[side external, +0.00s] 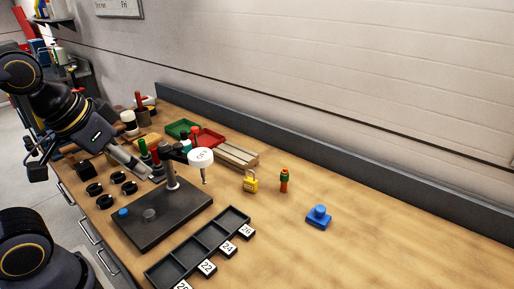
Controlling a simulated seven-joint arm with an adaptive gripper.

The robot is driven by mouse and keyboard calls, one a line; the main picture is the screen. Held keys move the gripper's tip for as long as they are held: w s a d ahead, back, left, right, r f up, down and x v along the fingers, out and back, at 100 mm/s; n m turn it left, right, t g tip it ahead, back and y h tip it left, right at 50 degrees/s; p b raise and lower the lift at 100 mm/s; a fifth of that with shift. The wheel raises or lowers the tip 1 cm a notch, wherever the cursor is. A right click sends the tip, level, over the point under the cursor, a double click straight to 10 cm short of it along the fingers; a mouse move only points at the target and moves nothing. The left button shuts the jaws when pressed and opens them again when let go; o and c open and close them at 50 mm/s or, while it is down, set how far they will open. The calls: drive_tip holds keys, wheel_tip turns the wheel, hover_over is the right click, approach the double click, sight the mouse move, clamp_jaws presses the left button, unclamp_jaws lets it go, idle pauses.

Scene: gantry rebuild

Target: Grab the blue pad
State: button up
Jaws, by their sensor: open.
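A blue block with a square base and a round knob on top (319,217) sits alone on the wooden bench at the right. A small blue round piece (123,212) lies on the left part of a black plate (165,226). Which of the two is the pad I cannot tell. My gripper (149,175) is at the left, pointing down and right above the back left edge of the black plate. It is open, and no object shows between its fingers. It is well away from the blue block.
A black compartment tray (197,247) with number cards lies in front. A yellow padlock (250,181) and an orange-green piece (284,180) stand behind. Red (209,138) and green trays are farther back.

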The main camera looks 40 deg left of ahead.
drive_tip(key=w+d+r+m+t, duration=0.1)
drive_tip(key=w+d+r+m, duration=0.25)
drive_tip(key=w, duration=0.35)
drive_tip(key=w+d+r+m, duration=0.25)
drive_tip(key=w+r, duration=0.25)
drive_tip(key=w, duration=0.3)
drive_tip(key=m+g+h, duration=0.3)
hover_over(320, 208)
drive_tip(key=s+a, duration=0.4)
wheel_tip(320, 208, down, 16)
drive_tip(key=x, duration=1)
drive_tip(key=shift+s+a+f, duration=0.1)
drive_tip(key=shift+a, duration=0.1)
drive_tip(key=x, duration=0.5)
drive_tip(key=shift+s+d+f, duration=0.1)
drive_tip(key=shift+d+f, duration=0.2)
drive_tip(key=shift+d, duration=0.05)
